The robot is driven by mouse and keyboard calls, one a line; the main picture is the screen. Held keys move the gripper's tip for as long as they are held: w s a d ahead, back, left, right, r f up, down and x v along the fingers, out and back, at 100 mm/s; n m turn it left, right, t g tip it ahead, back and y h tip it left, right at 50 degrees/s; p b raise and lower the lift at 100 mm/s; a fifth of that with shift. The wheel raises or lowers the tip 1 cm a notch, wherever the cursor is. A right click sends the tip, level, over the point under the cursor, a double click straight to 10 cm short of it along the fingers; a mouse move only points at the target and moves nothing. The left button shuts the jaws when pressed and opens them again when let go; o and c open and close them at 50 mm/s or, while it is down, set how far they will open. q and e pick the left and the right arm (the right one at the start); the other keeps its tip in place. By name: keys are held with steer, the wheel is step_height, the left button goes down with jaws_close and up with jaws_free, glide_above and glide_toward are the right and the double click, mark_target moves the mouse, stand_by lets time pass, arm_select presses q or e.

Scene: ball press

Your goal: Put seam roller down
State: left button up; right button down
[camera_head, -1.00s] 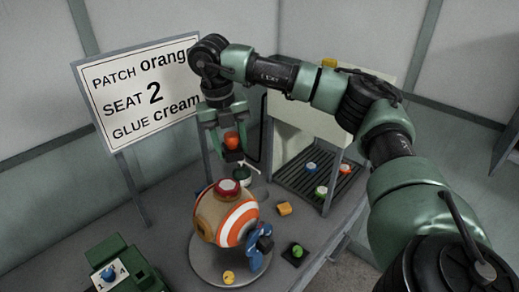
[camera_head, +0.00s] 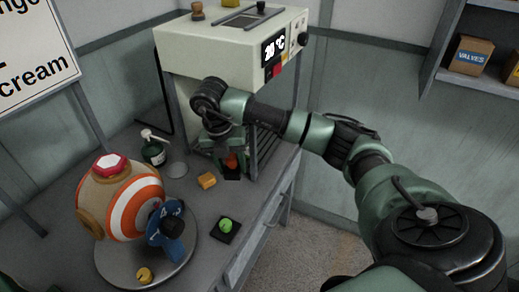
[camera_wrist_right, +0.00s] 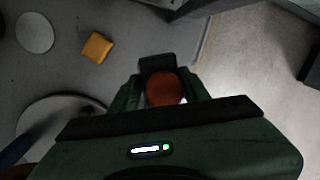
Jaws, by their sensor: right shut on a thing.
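My right gripper (camera_head: 229,158) is shut on the seam roller (camera_head: 232,162), which has a round orange-red knob and a dark lower part. It is held upright, low at the right of the bench, just behind the yellow-orange block (camera_head: 207,180). I cannot tell whether its base touches the bench (camera_head: 190,215). In the right wrist view the knob (camera_wrist_right: 163,88) sits between the fingers, with a black part beyond it. My left gripper is not in view.
A striped ball (camera_head: 132,205) with a blue tool on it stands on a round turntable (camera_head: 183,265). A green knob on a dark pad (camera_head: 226,225) lies in front. A green bottle (camera_head: 153,152) stands behind. The press (camera_head: 215,50) rises at the back.

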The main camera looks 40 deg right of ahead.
steer(key=p, duration=0.1)
glide_above(239, 196)
steer(key=f, duration=0.6)
steer(key=shift+a+f, duration=0.2)
steer(key=shift+a, duration=0.15)
step_height(239, 196, down, 4)
steer(key=shift+f+p, duration=0.25)
steer(key=shift+p, duration=0.2)
steer(key=shift+f, duration=0.2)
steer(key=c, duration=0.7)
jaws_free()
steer(key=shift+s, duration=0.1)
